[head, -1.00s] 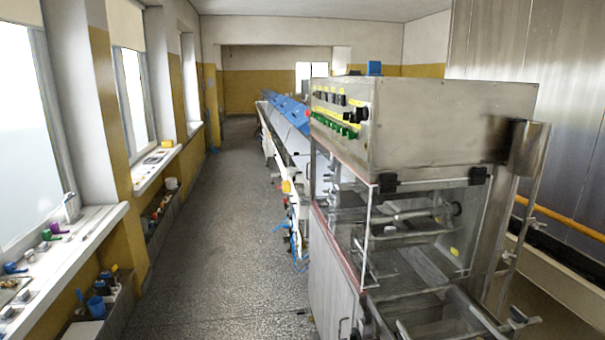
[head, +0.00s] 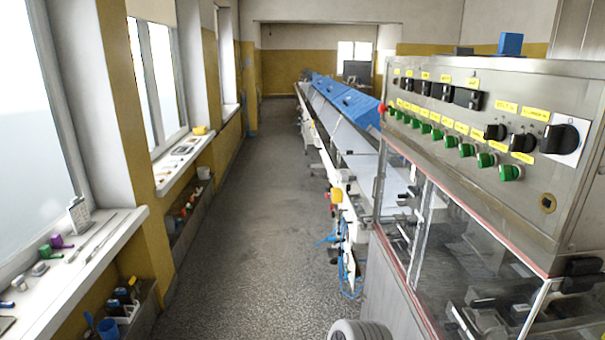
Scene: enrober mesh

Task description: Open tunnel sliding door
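The long tunnel (head: 345,118) runs away down the middle of the room, behind the enrober machine. Its top has blue covers (head: 348,92) and pale sloping panels (head: 335,130) along its side. I cannot tell which panel is the sliding door, or whether it is open. The enrober (head: 560,225) stands close on the right, with clear side panels (head: 465,255) under its control box.
The control box has green knobs (head: 466,150) and black switches. A grey speckled floor aisle (head: 245,220) lies free between the tunnel and the left wall. Window sills (head: 90,250) there hold small tools, with a trough (head: 145,310) below. Blue hoses (head: 348,275) hang by the tunnel's near end.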

